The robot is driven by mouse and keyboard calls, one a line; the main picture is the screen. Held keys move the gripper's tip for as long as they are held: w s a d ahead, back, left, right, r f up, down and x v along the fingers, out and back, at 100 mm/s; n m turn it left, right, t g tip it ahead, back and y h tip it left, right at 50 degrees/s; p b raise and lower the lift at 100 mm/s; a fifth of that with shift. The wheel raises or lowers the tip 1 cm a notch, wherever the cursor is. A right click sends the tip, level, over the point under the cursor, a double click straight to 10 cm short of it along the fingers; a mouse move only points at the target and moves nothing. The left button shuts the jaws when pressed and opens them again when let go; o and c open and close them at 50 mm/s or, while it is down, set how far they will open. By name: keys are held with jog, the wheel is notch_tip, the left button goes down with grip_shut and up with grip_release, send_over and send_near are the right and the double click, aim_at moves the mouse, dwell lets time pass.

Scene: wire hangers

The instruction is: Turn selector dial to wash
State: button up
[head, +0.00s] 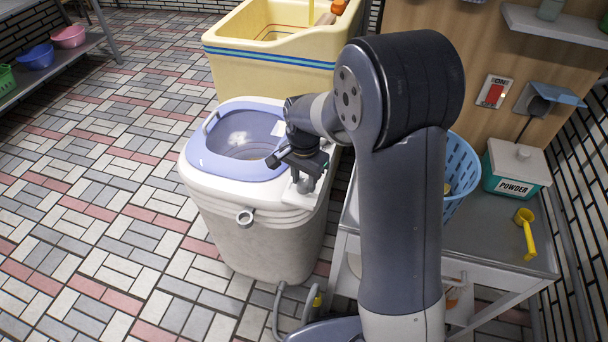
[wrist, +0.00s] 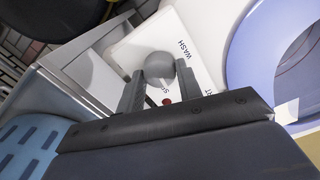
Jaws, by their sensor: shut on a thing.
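The grey round selector dial (wrist: 160,66) sits on a white panel (wrist: 133,50) with printed labels. The word WASH (wrist: 182,50) reads beside the dial; other lettering is partly hidden by my fingers. My gripper (wrist: 160,85) is shut on the dial, one finger on each side. A small red spot (wrist: 166,102) shows between the fingers; I cannot tell which mark the dial points to. In the head view my gripper (head: 303,168) is at the right front corner of the white washing machine (head: 255,240), over its panel (head: 301,203).
The washer's lavender-rimmed tub opening (head: 215,165) lies left of my gripper. A yellow basin (head: 270,65) stands behind. At right, a metal table (head: 480,235) holds a blue basket (head: 462,170), a powder box (head: 516,168) and a yellow scoop (head: 526,232).

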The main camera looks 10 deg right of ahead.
jog(key=n+p, duration=0.1)
jog(key=n, duration=0.4)
jog(key=shift+r+n+p, duration=0.1)
jog(key=shift+n+p, duration=0.2)
jog(key=shift+p, duration=0.05)
jog(key=n+p, duration=0.1)
jog(key=n, duration=0.3)
jog(key=shift+n, duration=0.3)
jog(key=n, duration=0.4)
jog(key=shift+a+p, duration=0.1)
jog(key=shift+p, duration=0.3)
jog(key=shift+n, duration=2.5)
jog(key=o, duration=1)
